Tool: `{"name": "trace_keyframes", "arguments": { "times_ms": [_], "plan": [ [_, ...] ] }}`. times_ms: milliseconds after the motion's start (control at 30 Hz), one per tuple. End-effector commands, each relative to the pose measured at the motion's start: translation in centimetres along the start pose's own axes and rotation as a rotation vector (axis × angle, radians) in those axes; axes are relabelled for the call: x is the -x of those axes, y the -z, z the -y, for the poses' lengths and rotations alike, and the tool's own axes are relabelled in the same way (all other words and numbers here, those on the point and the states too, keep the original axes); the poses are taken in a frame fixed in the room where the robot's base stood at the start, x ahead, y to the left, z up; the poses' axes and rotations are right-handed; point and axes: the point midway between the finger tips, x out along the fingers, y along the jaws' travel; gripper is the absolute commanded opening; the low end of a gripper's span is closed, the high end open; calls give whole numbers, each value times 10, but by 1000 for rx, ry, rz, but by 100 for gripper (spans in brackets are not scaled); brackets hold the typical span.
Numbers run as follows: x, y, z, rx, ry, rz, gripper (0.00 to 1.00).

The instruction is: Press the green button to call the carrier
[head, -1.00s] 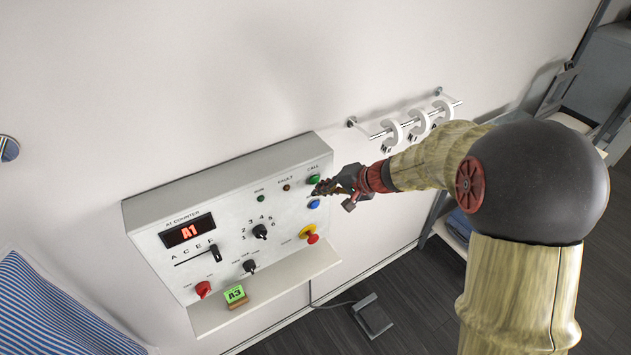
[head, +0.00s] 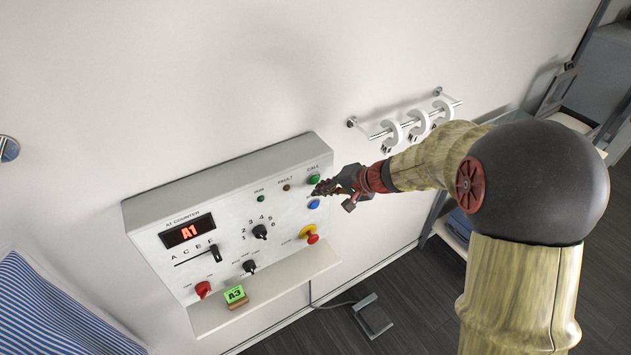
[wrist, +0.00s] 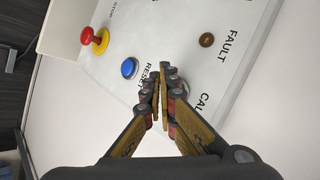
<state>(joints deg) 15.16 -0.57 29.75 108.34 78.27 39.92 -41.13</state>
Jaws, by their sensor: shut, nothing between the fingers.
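The green button (head: 313,179) is under the CALL label at the upper right of the control panel (head: 225,192). My gripper (head: 317,191) is shut and empty, its fingertips just below the green button in the head view. In the wrist view the shut fingertips (wrist: 163,70) are in front of the panel between the RESET label and the FAULT lamp (wrist: 207,40). The green button is hidden behind the fingers there, with part of the CALL label showing at the right. I cannot tell whether the fingertips touch the panel.
The blue RESET button (head: 314,203) is just below the fingertips. A red stop knob on yellow (head: 309,234) is lower. The display (head: 187,231) reads A1, and a green card (head: 235,293) on the ledge reads A3. A rail with white hooks (head: 394,133) is at the right.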

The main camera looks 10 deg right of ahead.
Motion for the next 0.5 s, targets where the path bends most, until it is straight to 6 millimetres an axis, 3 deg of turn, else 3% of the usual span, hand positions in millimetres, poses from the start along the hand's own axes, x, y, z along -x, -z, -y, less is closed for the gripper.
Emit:
{"name": "trace_keyframes", "arguments": {
  "times_ms": [500],
  "plan": [
    [-6, 4, 4, 0, 0, 0, 0]
  ]
}}
